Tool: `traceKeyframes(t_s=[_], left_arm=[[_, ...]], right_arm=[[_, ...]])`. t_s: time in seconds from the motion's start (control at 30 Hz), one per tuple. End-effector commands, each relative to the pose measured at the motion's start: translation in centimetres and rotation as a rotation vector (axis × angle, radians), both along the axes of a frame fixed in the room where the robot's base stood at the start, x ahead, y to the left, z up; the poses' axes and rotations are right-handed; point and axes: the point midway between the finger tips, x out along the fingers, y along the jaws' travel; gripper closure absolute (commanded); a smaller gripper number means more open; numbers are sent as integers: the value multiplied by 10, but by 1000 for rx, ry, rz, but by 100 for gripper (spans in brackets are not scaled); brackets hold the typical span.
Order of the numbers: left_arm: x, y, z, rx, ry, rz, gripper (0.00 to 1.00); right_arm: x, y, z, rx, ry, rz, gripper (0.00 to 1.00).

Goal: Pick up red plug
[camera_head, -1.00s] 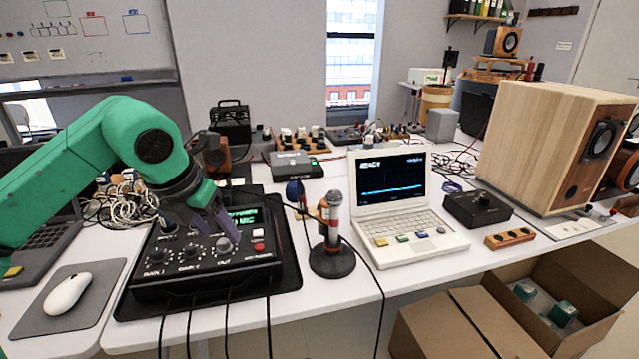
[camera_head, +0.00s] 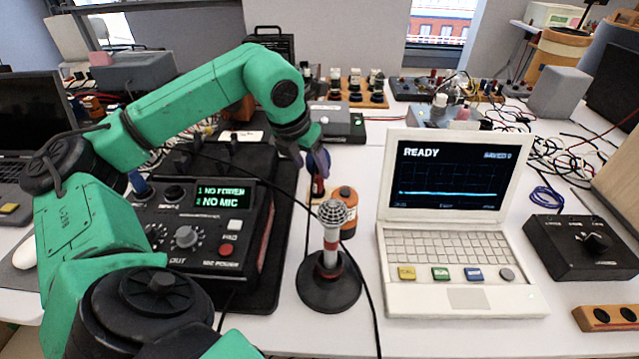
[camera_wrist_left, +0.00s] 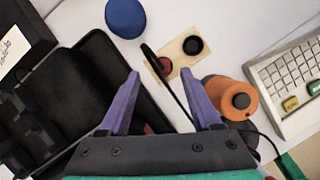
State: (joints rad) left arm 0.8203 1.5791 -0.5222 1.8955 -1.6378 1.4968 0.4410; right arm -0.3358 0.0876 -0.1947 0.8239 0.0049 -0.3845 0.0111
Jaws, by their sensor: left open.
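A red plug (camera_wrist_left: 164,67), small and dark red, appears at a light wooden block (camera_wrist_left: 178,55) with a dark round socket beside it in the left wrist view. A dark cable passes close by it. In the head view a red piece (camera_head: 318,187) shows just under my left gripper (camera_head: 312,163), partly hidden by it. My left gripper is open and empty in both views. In the left wrist view its purple fingers (camera_wrist_left: 160,76) stand apart, with the plug between and slightly beyond the tips. I cannot tell the height gap. My right gripper is not in view.
An orange cylinder with a black top (camera_head: 346,210) stands close to the right finger. A microphone on a round base (camera_head: 331,262), a white laptop (camera_head: 446,247) and a black mixer with display (camera_head: 219,215) surround the spot. Loose cables cross the table.

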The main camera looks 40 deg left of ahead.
Motion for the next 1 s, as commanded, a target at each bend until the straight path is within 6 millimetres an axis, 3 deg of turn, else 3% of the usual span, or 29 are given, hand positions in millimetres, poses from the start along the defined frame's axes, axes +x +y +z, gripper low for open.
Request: traceKeyframes(t_s=[0.3,0.57,0.73,1.0], left_arm=[[18,-2,-48,-1,1,0,35],[21,-1,-54,0,-1,0,35],[21,-1,-54,0,-1,0,100],[21,-1,-53,1,-1,0,100]], right_arm=[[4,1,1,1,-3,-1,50],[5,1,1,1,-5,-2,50],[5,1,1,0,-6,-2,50],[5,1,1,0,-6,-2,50]])
